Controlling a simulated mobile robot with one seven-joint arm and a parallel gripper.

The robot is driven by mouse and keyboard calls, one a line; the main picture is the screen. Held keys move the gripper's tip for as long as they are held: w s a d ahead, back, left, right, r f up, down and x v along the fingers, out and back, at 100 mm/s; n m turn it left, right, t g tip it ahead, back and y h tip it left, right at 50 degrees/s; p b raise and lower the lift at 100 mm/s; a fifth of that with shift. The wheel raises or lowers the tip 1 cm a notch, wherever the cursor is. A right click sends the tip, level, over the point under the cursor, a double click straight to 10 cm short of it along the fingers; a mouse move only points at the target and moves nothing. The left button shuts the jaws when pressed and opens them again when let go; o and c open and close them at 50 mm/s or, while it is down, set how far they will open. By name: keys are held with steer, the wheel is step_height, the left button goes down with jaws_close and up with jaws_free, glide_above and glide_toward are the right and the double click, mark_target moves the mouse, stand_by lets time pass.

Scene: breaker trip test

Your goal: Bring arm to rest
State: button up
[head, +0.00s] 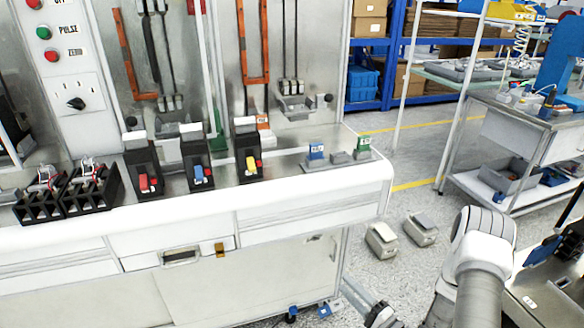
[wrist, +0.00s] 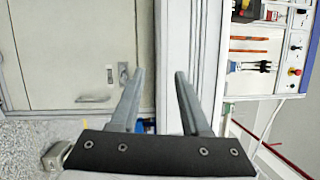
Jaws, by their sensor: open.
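My arm shows at the lower right of the head view, its pale grey links in front of the floor to the right of the white test bench (head: 290,215). My gripper (wrist: 159,76) is open in the wrist view, with its two grey fingers apart and nothing between them. In the head view only part of the gripper end shows low beside the bench's right end, and its fingertips are hard to make out. In the wrist view the bench's pale cabinet front (wrist: 75,55) appears turned sideways behind the fingers.
Breakers with red (head: 143,183), blue (head: 200,173) and yellow (head: 250,163) levers stand on the bench. Two grey foot-pedal-like boxes (head: 382,239) (head: 420,229) lie on the floor to its right. A metal workbench (head: 520,135) stands farther right. Open floor lies between.

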steer(key=s+a+r+n+g+y+p, duration=0.1)
steer(key=a+r+n+g+y, duration=0.3)
steer(key=r, duration=0.4)
steer(key=s+a+r+n+g+y+p, duration=0.1)
steer(key=s+a+r+n+g+y, duration=0.1)
steer(key=a+r+g, duration=0.45)
steer(key=s+a+r+n+g+h+p, duration=0.15)
steer(key=s+r+n+g+h, duration=0.35)
steer(key=s+r, duration=0.5)
steer(key=s+d+r+t+h+p, duration=0.3)
steer(key=s+d+r+h, duration=0.1)
steer(key=r, duration=0.5)
steer(key=s+d+r+t+h+p, duration=0.3)
steer(key=s+d+r+h, duration=0.1)
steer(key=d+r+h, duration=0.3)
step_height(320, 180, up, 3)
steer(key=shift+s+f+h, duration=0.1)
steer(key=shift+s+h, duration=0.2)
steer(key=shift+h, duration=0.4)
